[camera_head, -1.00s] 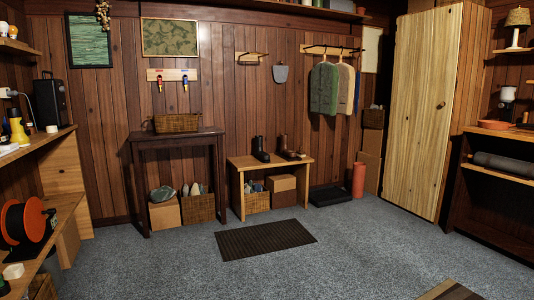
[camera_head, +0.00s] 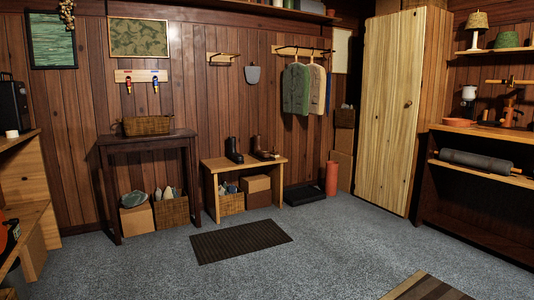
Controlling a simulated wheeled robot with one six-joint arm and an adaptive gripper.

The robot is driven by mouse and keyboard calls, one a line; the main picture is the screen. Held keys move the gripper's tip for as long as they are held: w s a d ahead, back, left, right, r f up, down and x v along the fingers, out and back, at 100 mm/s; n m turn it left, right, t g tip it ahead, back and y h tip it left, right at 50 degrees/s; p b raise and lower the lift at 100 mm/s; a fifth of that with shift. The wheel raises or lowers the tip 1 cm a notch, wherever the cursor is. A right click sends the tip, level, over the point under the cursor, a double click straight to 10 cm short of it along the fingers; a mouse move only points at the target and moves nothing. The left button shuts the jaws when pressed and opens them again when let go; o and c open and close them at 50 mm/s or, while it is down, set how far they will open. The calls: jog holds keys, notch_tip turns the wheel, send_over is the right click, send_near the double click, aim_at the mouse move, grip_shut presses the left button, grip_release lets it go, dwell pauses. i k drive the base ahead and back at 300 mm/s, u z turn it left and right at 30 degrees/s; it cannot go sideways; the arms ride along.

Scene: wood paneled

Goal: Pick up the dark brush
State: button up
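I cannot make out the dark brush for certain. A small dark item (camera_head: 484,117) lies on the right-hand shelf (camera_head: 486,131), beside an orange-brown dish (camera_head: 458,122); it is too small to identify. Another small brownish item (camera_head: 269,155) lies on the wooden bench (camera_head: 216,167), next to a pair of boots (camera_head: 234,151); it is also too small to name. My gripper is not in view.
A dark table (camera_head: 147,140) with a basket stands against the back wall. A dark mat (camera_head: 240,241) lies on the grey floor, and a striped rug (camera_head: 425,287) is at the bottom right. The carpet between the mat and the right shelf unit is clear.

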aim_at(275, 154)
jog(key=u, duration=0.4)
jog(key=i, duration=2.35)
jog(key=u, duration=0.3)
jog(key=i, duration=1.9)
jog(key=z, duration=0.8)
jog(key=i, duration=2.1)
jog(key=z, duration=0.55)
